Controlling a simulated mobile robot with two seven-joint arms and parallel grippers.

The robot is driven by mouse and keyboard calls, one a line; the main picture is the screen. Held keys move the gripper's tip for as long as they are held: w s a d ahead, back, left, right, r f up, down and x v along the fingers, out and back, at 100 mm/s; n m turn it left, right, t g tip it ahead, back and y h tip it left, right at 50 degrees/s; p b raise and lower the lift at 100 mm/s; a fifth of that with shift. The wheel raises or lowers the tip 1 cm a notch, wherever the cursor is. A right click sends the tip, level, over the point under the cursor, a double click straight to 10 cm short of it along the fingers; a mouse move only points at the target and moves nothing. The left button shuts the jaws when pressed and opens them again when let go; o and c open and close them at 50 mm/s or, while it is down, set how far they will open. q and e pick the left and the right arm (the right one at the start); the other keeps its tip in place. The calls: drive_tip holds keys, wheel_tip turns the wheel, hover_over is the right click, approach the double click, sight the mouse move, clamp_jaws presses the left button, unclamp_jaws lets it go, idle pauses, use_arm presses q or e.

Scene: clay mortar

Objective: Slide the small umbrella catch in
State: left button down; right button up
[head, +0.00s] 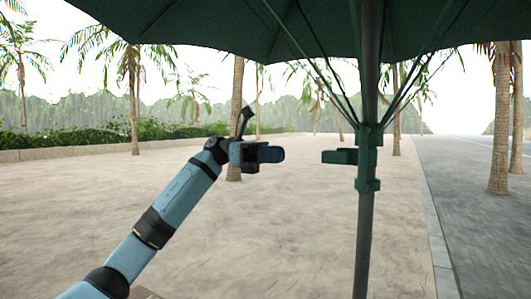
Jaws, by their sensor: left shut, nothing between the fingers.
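The umbrella's pole (365,235) stands upright right of centre, with the dark green canopy (235,25) open above. A green catch (341,156) sticks out to the left from the green collar (368,150) on the pole. My left gripper (276,155) is left of the catch, at about the same height in the picture. It is shut and empty, and a gap shows between its tip and the catch. I cannot tell its depth relative to the catch. My right gripper is not in view.
Thin umbrella ribs (318,70) slant from the collar up to the canopy. Open sandy ground (265,220) lies around the pole. Palm trunks (498,120) and a low wall (70,150) stand farther off. A paved road (480,200) runs along the right.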

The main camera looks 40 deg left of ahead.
sight(322, 158)
use_arm(q)
drive_tip(key=p+x, duration=0.1)
drive_tip(key=x, duration=0.6)
drive_tip(key=shift+w+d, duration=0.1)
drive_tip(key=shift+d, duration=0.25)
drive_tip(key=shift+w+d, duration=0.15)
drive_tip(key=shift+d, duration=0.35)
drive_tip(key=x, duration=0.3)
drive_tip(key=shift+w+d+p, duration=0.1)
drive_tip(key=shift+d+p, duration=0.1)
drive_tip(key=shift+p, duration=0.2)
drive_tip(key=shift+a, duration=0.1)
